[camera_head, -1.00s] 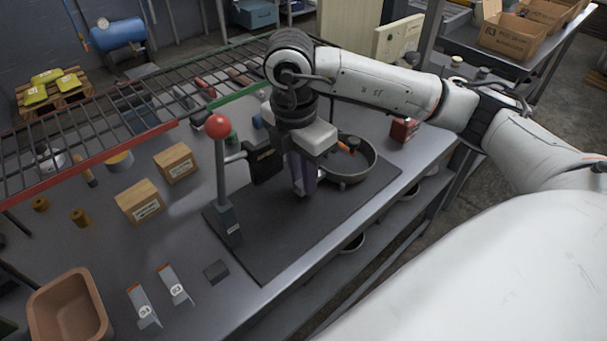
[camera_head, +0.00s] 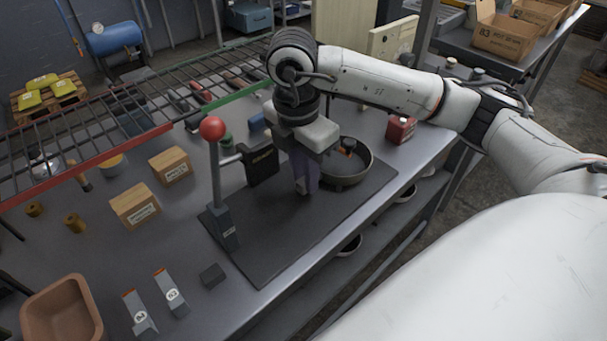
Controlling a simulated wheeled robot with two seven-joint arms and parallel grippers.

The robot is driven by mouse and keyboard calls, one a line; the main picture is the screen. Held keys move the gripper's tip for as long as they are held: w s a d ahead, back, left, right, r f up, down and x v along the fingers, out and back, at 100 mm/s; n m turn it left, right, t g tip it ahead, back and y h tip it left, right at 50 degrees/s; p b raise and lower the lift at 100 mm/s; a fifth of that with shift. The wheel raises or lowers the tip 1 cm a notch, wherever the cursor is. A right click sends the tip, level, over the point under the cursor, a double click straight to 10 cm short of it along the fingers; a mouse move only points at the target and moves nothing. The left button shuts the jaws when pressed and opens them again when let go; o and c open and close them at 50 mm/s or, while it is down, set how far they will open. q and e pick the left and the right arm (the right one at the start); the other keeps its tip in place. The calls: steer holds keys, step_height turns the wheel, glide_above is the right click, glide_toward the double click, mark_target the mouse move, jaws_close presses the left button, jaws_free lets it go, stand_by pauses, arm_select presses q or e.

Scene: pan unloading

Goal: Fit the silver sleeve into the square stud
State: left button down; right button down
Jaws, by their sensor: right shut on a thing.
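My right gripper (camera_head: 305,188) points down low over the dark mat (camera_head: 280,237), between the black-armed post and the round pan. Its fingers are shut on a small pale piece at their tips, which looks like the silver sleeve, mostly hidden by the fingers. I cannot make out the square stud; the gripper may cover it. Whether the held piece touches anything below is too small to tell. The grey pan (camera_head: 345,179) stands on the mat just right of the gripper, with an orange and dark item inside. My left gripper is not in view.
A post with a red ball (camera_head: 212,129) and a black side box (camera_head: 262,163) stands close left of the gripper. Two cardboard boxes (camera_head: 135,205), labelled grey brackets (camera_head: 171,292), a dark block (camera_head: 213,275) and a brown bin (camera_head: 62,312) lie left. The mat's front is clear.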

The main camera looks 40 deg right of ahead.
steer(key=shift+w+d, duration=0.1)
steer(key=shift+d, duration=0.7)
stand_by(0.4)
steer(key=c, duration=1.6)
jaws_free()
steer(key=shift+o, duration=0.2)
step_height(320, 180, up, 10)
steer(key=a+p, duration=0.1)
steer(key=shift+r, duration=0.15)
